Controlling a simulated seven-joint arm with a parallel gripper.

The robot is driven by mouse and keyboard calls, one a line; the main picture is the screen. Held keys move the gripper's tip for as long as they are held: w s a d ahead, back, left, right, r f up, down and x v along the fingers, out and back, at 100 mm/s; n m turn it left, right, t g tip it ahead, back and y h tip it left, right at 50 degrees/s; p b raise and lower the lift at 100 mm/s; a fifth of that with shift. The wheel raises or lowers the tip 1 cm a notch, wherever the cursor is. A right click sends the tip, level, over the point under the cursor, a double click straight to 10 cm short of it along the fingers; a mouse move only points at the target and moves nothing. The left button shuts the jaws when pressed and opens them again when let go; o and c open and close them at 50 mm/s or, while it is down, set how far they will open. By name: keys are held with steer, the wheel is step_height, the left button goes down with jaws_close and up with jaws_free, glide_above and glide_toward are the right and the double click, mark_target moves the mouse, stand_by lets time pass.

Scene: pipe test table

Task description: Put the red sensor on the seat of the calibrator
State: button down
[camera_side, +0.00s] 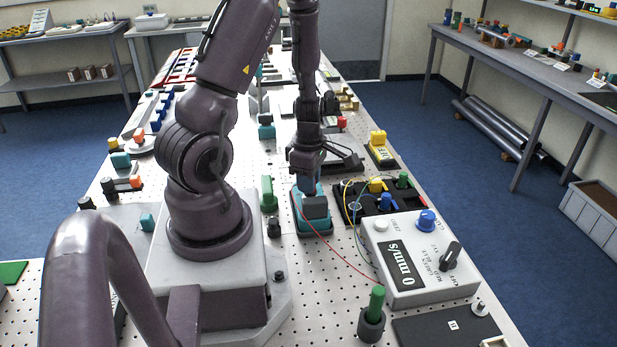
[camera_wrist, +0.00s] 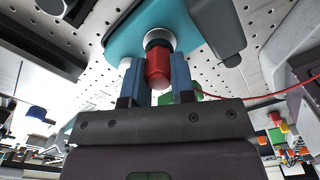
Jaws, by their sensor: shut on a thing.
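My gripper (camera_side: 309,183) points down over the teal calibrator (camera_side: 298,213) in the middle of the table. In the wrist view its two blue fingers (camera_wrist: 157,72) are shut on the red sensor (camera_wrist: 158,66), one on each side. The sensor's dark end points at the silver ring-shaped seat (camera_wrist: 161,36) on the teal calibrator body (camera_wrist: 122,34). The end looks lined up with the ring and very close to it; I cannot tell whether it touches. A dark grey block (camera_side: 316,207) on the calibrator stands beside the seat. The sensor is hidden in the side view.
A grey meter box (camera_side: 420,262) reading 0 mm/s stands to the right. A thin red wire (camera_side: 345,262) runs between it and the calibrator area. A green-handled piece (camera_side: 267,193) stands close left; a black tray with coloured plugs (camera_side: 352,203) is close right.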

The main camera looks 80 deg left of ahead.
steer(key=shift+f, duration=0.65)
stand_by(0.6)
steer(key=shift+r, duration=0.1)
stand_by(0.4)
steer(key=c, duration=0.9)
jaws_free()
steer(key=shift+r, duration=0.15)
step_height(320, 180, up, 13)
steer(key=shift+f, duration=0.15)
